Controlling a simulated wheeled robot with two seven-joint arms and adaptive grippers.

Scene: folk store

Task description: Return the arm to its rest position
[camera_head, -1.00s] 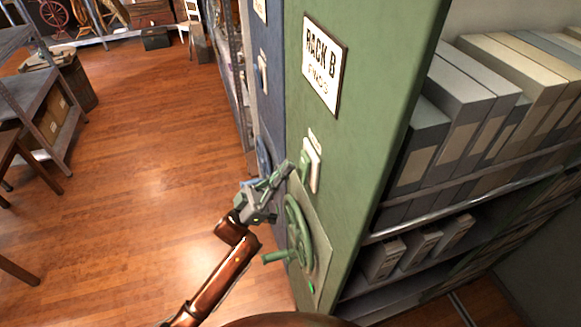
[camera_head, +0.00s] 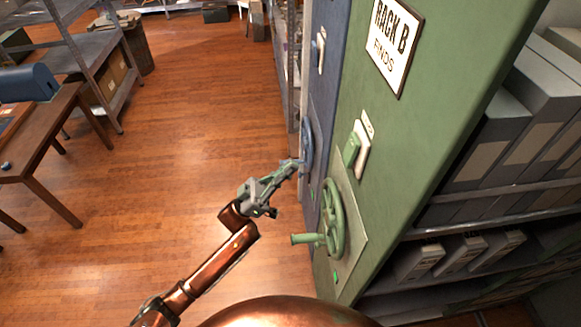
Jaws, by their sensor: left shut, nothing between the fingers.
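My left arm (camera_head: 215,262), copper-coloured, comes in from the bottom left and reaches up and to the right. My left gripper (camera_head: 292,168) is shut and empty. In the picture its tip lies just left of the blue rack (camera_head: 332,85) and its handwheel; I cannot tell whether it touches. The green rack, marked with a RACK B sign (camera_head: 395,45), stands to the right. The green handwheel (camera_head: 333,220) with its handle sits below and right of the gripper, apart from it. My right gripper is not in view.
A green switch on a white plate (camera_head: 357,147) is above the wheel. Grey box files (camera_head: 505,150) fill shelves on the right. A wooden table (camera_head: 45,140) and a metal shelf (camera_head: 95,50) stand at the left. The wooden floor (camera_head: 170,150) between is clear.

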